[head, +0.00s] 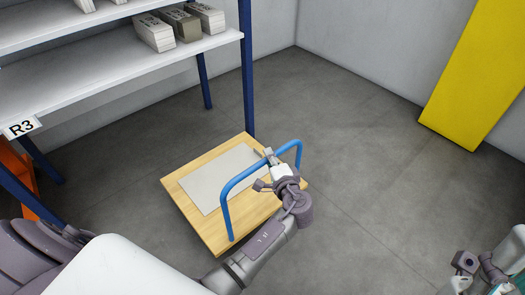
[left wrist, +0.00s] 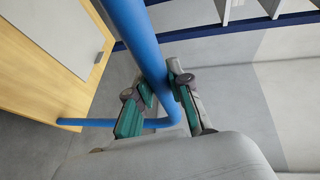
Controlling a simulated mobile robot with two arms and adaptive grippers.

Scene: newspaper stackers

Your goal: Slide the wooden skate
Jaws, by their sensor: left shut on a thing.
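The wooden skate (head: 178,196) is a low square board on the floor with a grey sheet (head: 215,180) on top. A blue tube handle (head: 228,205) rises along its right side. My left gripper (head: 268,170) is shut on the handle's top bar, hiding a bit of it. In the left wrist view the blue handle (left wrist: 140,40) passes between the fingers of the left gripper (left wrist: 160,92), and the skate's wooden deck (left wrist: 40,85) lies at the left. My right gripper (head: 480,268) shows only partly at the bottom right corner, and its fingers are unclear.
A shelf rack (head: 110,75) with blue posts and paper stacks stands at the upper left, one post close behind the skate. A sign reads R3 (head: 20,128). A yellow panel (head: 480,75) leans at the right wall. Grey floor (head: 360,150) is clear right of the skate.

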